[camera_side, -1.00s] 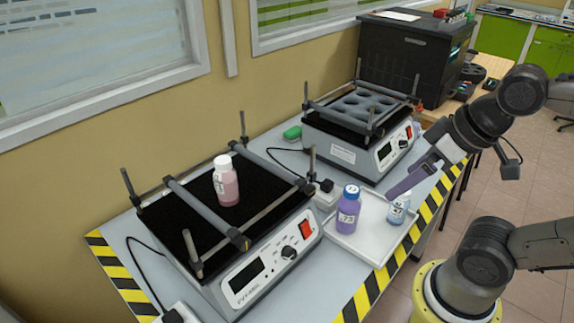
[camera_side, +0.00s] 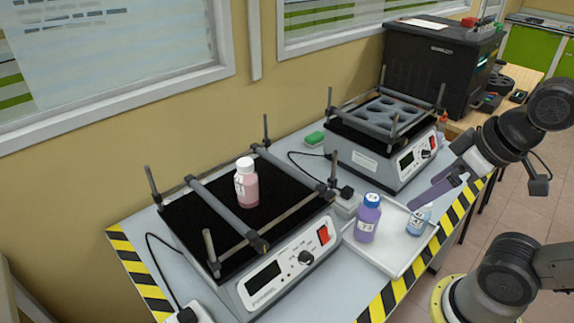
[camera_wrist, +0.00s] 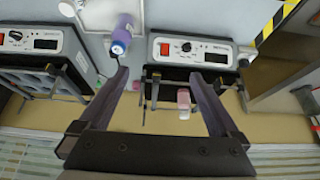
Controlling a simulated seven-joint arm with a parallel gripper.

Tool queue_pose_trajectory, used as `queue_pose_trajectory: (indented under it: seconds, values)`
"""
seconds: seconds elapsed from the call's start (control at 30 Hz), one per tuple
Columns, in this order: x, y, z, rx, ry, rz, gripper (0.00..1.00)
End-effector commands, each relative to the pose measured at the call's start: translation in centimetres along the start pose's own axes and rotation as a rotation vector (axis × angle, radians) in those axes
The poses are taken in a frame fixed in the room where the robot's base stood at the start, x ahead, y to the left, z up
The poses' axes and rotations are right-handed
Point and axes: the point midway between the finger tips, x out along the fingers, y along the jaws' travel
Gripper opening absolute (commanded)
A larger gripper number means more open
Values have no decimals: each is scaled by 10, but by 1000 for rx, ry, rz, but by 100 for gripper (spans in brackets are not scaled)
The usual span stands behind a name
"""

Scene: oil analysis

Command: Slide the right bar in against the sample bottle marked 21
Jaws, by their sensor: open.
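A pink sample bottle with a white cap (camera_side: 246,185) stands upright on the black platform of the near shaker (camera_side: 190,225). Its label is too small to read surely. It also shows in the wrist view (camera_wrist: 184,97). The left bar (camera_side: 222,203) runs close beside the bottle; I cannot tell if they touch. The right bar (camera_side: 292,169) lies apart from the bottle, with bare platform between them. My gripper (camera_side: 440,190) is open and empty, above the tray side, away from both bars. In the wrist view my spread fingers (camera_wrist: 160,75) frame the shaker.
A white tray (camera_side: 385,258) holds a purple bottle (camera_side: 368,218) and a small blue bottle (camera_side: 418,220). A second shaker (camera_side: 380,150) stands behind. Upright posts rise at the near shaker's corners. A black box-shaped machine (camera_side: 435,65) is at the back.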

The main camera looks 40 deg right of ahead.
Motion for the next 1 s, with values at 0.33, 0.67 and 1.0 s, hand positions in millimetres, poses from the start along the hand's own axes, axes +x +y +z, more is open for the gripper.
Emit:
queue_pose_trajectory:
  seconds: [0.33, 0.67, 1.0]
  values:
    - [0, 0, 2, 11, -10, 1, 78]
    - [-36, 10, -64, 53, -63, 53, 57]
    - [-14, 7, -176, 50, -227, 124, 57]
